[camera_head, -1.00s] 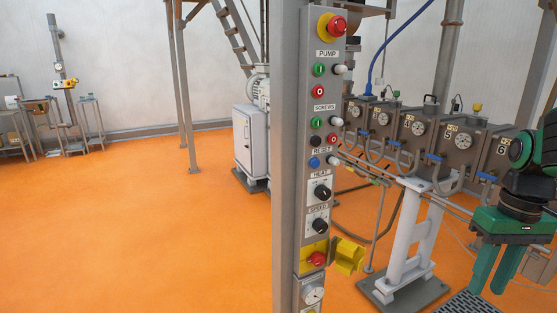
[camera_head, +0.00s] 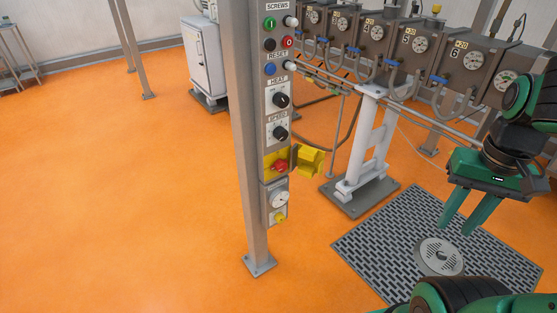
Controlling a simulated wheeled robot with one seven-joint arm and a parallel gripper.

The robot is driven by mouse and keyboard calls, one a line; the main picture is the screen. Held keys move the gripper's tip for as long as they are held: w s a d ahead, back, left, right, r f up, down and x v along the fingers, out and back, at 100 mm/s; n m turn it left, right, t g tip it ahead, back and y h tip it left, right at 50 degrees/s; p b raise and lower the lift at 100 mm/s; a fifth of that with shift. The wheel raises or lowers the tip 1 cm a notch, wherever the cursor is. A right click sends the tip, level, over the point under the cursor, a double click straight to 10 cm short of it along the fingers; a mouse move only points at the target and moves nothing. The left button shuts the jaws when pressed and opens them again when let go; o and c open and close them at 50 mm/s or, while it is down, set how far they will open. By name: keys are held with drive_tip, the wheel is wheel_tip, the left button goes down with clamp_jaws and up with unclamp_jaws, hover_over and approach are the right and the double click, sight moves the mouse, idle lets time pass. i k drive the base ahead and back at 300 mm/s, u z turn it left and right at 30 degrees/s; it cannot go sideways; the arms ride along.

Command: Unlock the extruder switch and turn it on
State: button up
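A grey control column stands at centre, with a narrow panel (camera_head: 261,205) on its right face. Low on the panel is a red rotary switch (camera_head: 280,166) on a yellow plate. A yellow hinged cover (camera_head: 309,161) sticks out to the right beside it, looking swung open. No label for the extruder switch is readable, so I cannot tell for certain which control it is. My gripper (camera_head: 455,231) is at the right, fingers pointing down, apart and empty. It is well to the right of the panel, touching nothing.
Above the red switch are two black knobs (camera_head: 281,100) and several coloured buttons (camera_head: 270,69). Below it are a round white dial (camera_head: 280,199) and a yellow knob (camera_head: 279,217). A white support stand (camera_head: 364,150) and gauged machine blocks (camera_head: 375,38) lie behind. The orange floor at left is clear.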

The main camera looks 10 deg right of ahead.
sight(280, 165)
drive_tip(key=u, duration=0.05)
drive_tip(key=k, duration=1.65)
drive_tip(key=z, duration=0.3)
drive_tip(key=i, duration=1)
